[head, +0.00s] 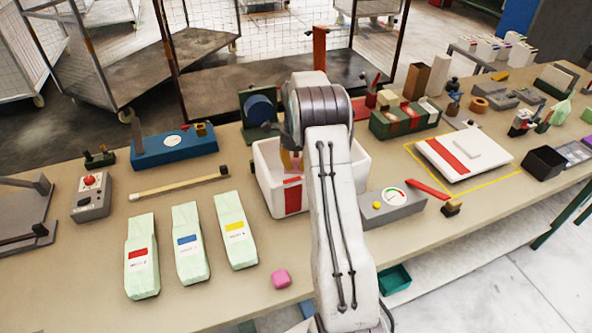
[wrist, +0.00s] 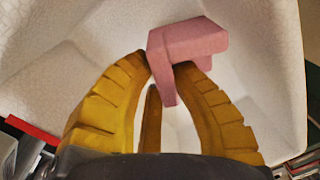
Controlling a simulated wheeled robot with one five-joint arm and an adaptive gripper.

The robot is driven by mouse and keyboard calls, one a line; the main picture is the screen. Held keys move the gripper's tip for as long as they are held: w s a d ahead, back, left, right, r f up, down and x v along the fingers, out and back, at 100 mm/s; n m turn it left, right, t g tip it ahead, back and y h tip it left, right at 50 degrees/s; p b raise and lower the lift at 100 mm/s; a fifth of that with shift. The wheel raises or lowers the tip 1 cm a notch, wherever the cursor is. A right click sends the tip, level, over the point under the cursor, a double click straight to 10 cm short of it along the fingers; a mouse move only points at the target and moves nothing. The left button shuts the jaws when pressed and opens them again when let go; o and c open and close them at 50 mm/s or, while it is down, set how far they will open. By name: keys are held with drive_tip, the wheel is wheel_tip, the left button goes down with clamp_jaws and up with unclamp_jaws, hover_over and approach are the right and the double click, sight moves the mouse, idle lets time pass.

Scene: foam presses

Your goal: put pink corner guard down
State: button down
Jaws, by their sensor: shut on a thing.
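The pink corner guard (wrist: 190,45) is an angled piece with a leg pointing down, held at the tips of my gripper. My gripper (wrist: 164,62) has yellow ribbed fingers and is shut on it. In the wrist view the white bin's inner walls (wrist: 262,100) surround them. In the head view my gripper (head: 291,160) is at the white bin (head: 268,190), mostly hidden by my arm. I cannot tell whether the guard touches the bin. Another small pink piece (head: 281,278) lies on the table in front of the bin.
Several pale green packs (head: 189,243) lie left of the bin on the table (head: 80,285). A grey gauge box (head: 392,207) stands right of it, and a green crate (head: 405,122) stands behind right. Bare table lies around the small pink piece.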

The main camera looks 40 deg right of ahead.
sight(296, 171)
drive_tip(key=shift+f+p, duration=0.35)
drive_tip(key=shift+f, duration=1.55)
drive_tip(key=shift+f, duration=0.2)
drive_tip(key=c, duration=1.2)
unclamp_jaws()
drive_tip(key=shift+r, duration=0.1)
